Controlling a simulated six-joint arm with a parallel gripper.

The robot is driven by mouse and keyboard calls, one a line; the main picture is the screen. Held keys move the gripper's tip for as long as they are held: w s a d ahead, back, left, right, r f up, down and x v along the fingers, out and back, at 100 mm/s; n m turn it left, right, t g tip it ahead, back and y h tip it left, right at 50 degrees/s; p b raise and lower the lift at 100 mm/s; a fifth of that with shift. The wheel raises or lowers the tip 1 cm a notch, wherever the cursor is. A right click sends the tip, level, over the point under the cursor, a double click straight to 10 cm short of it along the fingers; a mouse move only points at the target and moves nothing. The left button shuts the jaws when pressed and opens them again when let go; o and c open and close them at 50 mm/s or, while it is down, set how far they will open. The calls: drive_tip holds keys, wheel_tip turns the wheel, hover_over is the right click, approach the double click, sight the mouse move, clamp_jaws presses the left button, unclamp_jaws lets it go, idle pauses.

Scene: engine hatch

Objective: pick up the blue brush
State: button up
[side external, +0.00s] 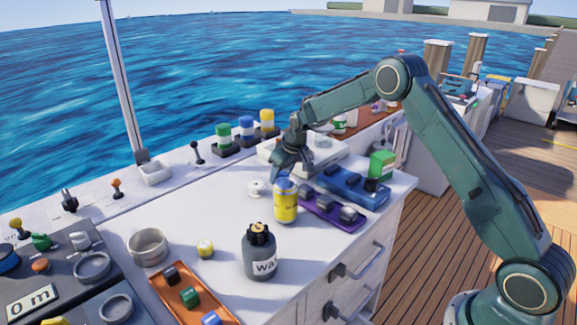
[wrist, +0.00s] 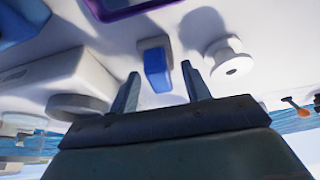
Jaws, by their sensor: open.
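The gripper is open and holds nothing. In the side view my gripper (side external: 290,168) points down over the counter, behind the yellow can (side external: 286,206). I cannot make out the brush there; the gripper and can cover that spot.
A white spool (side external: 256,188) stands close to my gripper. A purple tray (side external: 326,217), a blue tray (side external: 352,190) and a white box (side external: 322,152) are also near. A dark bottle (side external: 260,255) and an orange tray (side external: 178,293) stand nearer the camera. The counter's middle left is mostly clear.

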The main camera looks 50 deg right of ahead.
idle(0.5)
clamp_jaws()
drive_tip(key=shift+r, duration=0.1)
wheel_tip(320, 180, up, 20)
idle(0.8)
idle(0.4)
